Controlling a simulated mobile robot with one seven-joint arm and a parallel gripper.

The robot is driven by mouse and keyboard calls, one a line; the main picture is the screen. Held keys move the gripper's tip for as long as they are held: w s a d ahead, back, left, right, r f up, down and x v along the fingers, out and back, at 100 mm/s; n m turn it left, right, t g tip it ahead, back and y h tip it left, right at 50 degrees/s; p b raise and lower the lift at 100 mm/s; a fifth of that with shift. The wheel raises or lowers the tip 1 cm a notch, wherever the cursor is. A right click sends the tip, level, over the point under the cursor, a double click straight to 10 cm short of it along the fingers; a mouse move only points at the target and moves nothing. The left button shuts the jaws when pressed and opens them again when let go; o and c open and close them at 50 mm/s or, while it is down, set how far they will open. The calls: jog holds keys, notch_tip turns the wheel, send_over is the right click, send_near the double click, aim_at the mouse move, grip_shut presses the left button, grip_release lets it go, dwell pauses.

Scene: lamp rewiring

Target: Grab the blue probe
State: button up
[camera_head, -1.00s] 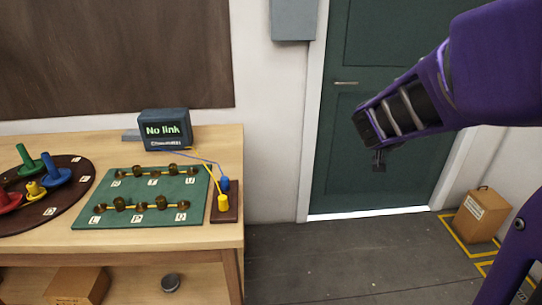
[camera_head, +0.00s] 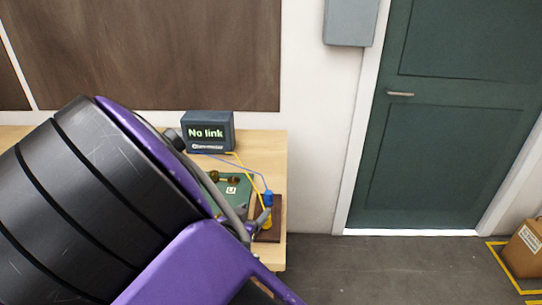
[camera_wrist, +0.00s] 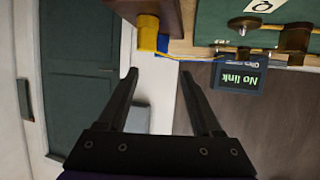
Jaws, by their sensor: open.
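The blue probe (camera_head: 268,198) stands upright on a small brown block (camera_head: 276,228) at the table's right edge in the head view. The yellow probe (camera_head: 267,223) stands just in front of it. In the wrist view the yellow probe (camera_wrist: 148,33) shows large at the top, and only a bit of the blue probe (camera_wrist: 163,43) shows behind it. My gripper (camera_wrist: 158,74) is open and empty, its two fingers pointing towards the probes with a gap left. In the head view my gripper is mostly hidden by my arm, close to the block's left side.
The dark box reading "No link" (camera_head: 208,132) stands behind, with a blue and a yellow wire running to the probes. Floor beyond the table's right edge and before the green door (camera_head: 450,120) is clear.

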aim_at(267, 195)
jog(key=b+x, duration=0.1)
jog(key=x, duration=0.6)
jog(key=shift+r+b+x, duration=0.1)
jog(key=shift+b+x, duration=0.2)
jog(key=shift+x, duration=1.25)
jog(key=shift+r+b+x, duration=0.15)
jog(key=shift+b+x, duration=0.1)
jog(key=shift+x, duration=1.35)
jog(key=shift+w+a, duration=0.1)
jog(key=shift+a, duration=0.05)
grip_shut()
